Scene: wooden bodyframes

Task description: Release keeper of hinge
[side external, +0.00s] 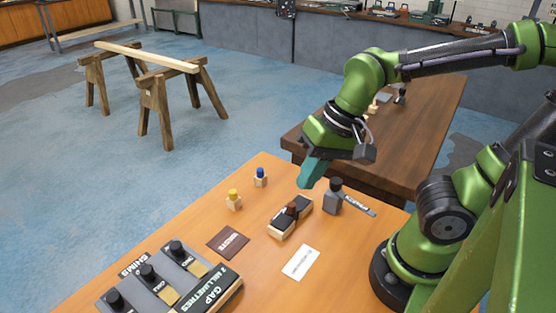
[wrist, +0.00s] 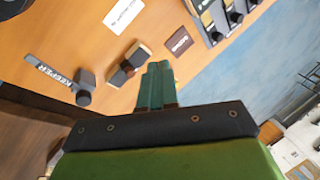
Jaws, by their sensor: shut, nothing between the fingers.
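The keeper control (side external: 333,200) is a grey block with a black knob on the orange table, with a grey strip lettered KEEPER (wrist: 48,70) beside it. Its dark knob also shows in the wrist view (wrist: 84,96). Left of it in the side view lies a pale wooden piece with a black top and a brown block on it (side external: 290,217), perhaps the hinge; it also shows in the wrist view (wrist: 120,77). My gripper (side external: 307,184) has teal fingers, shut and empty. It hangs above the table near the wooden piece and the keeper, apparently touching neither.
A brown label plate (side external: 228,243) and a white card (side external: 300,263) lie on the table. Yellow-topped (side external: 233,200) and blue-topped (side external: 260,177) pieces stand behind. A grey panel with several black knobs (side external: 150,285) is at front left. A darker wooden table (side external: 420,150) stands behind.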

